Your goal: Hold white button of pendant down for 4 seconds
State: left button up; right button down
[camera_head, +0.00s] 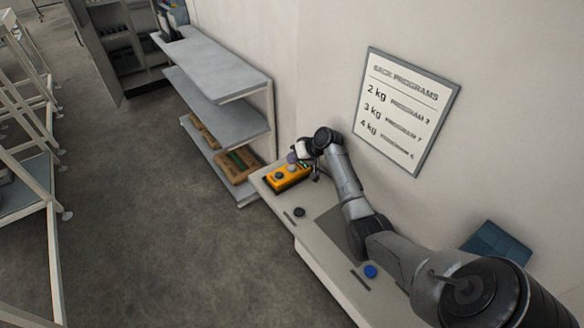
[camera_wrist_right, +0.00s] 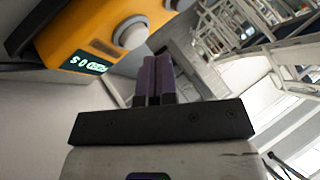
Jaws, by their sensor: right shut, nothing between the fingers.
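The yellow pendant (camera_head: 284,181) lies on the far end of the grey bench, beside the wall. In the right wrist view the pendant (camera_wrist_right: 75,30) fills the upper left, with a lit green display (camera_wrist_right: 88,64). A round white button (camera_wrist_right: 131,33) stands out from its face, and part of a second round button (camera_wrist_right: 181,4) shows at the top edge. My right gripper (camera_head: 292,158) is over the pendant. In the wrist view its purple fingers (camera_wrist_right: 153,62) are shut and empty, with their tips just right of and below the white button; contact cannot be told. My left gripper is out of view.
The bench (camera_head: 318,262) carries a dark round knob (camera_head: 299,212) and a blue button (camera_head: 371,271). A program sign (camera_head: 405,110) hangs on the wall behind. A grey shelf unit (camera_head: 215,67) with brown sacks (camera_head: 238,166) stands left of the bench. Open floor lies further left.

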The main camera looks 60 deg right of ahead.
dwell(0.3)
jog(key=shift+f, duration=0.15)
jog(key=shift+f, duration=0.25)
dwell(0.4)
jog(key=shift+f, duration=0.45)
dwell(0.9)
dwell(0.8)
dwell(2.0)
